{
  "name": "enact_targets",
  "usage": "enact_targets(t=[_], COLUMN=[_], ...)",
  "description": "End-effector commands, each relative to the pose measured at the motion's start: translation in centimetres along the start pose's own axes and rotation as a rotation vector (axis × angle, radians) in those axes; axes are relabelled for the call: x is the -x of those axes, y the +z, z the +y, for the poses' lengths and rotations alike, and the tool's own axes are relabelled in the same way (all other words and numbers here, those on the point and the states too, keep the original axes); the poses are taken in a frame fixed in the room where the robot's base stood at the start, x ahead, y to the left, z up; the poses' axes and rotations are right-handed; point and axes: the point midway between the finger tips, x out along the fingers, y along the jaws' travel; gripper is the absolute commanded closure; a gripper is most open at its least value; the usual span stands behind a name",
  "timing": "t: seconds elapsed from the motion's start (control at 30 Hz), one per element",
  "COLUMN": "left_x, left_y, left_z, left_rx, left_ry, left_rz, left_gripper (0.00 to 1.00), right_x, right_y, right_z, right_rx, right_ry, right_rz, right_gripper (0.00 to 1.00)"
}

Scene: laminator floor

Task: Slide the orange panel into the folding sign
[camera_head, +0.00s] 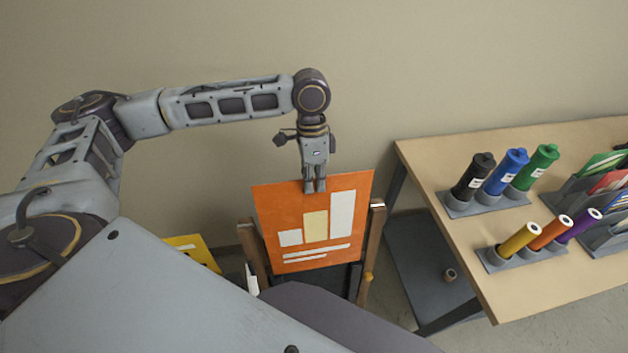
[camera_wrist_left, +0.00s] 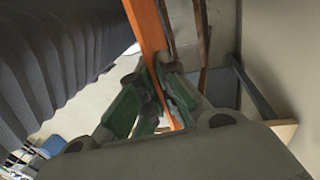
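The orange panel (camera_head: 277,202) has white and cream blocks printed on its face. My left gripper (camera_head: 314,188) is shut on the middle of its top edge and holds it upright, slightly tilted in the picture. The folding sign (camera_head: 374,238) has a wooden frame with side posts. The panel hangs between the posts, with its upper part above their tops. My body hides the sign's foot. The left wrist view shows the panel (camera_wrist_left: 149,30) edge-on between the left fingers (camera_wrist_left: 160,95). My right gripper is out of view.
A wooden table (camera_head: 470,250) stands at right with black, blue and green tubes (camera_head: 508,172), smaller rolls (camera_head: 549,233) and a file rack (camera_head: 600,190). A dark lower shelf (camera_head: 425,265) is beneath it. A yellow panel (camera_head: 193,250) stands low, left of the sign.

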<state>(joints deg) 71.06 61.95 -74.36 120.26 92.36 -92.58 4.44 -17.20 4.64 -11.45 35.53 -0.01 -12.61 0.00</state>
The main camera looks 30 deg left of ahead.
Motion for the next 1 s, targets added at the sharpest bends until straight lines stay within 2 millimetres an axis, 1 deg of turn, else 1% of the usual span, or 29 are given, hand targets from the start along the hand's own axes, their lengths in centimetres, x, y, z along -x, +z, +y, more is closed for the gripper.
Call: enact_targets(t=[0.37, 1.0], left_x=[-0.2, -1.3], left_y=[0.0, 0.0], left_z=[0.0, 0.0], left_rx=[0.0, 0.0], left_ry=[0.0, 0.0], left_rz=[0.0, 0.0], left_gripper=[1.0, 1.0], right_x=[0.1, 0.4], right_y=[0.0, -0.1], right_z=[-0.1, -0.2], right_rx=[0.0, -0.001], right_ry=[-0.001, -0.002], right_rz=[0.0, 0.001], right_gripper=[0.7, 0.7])
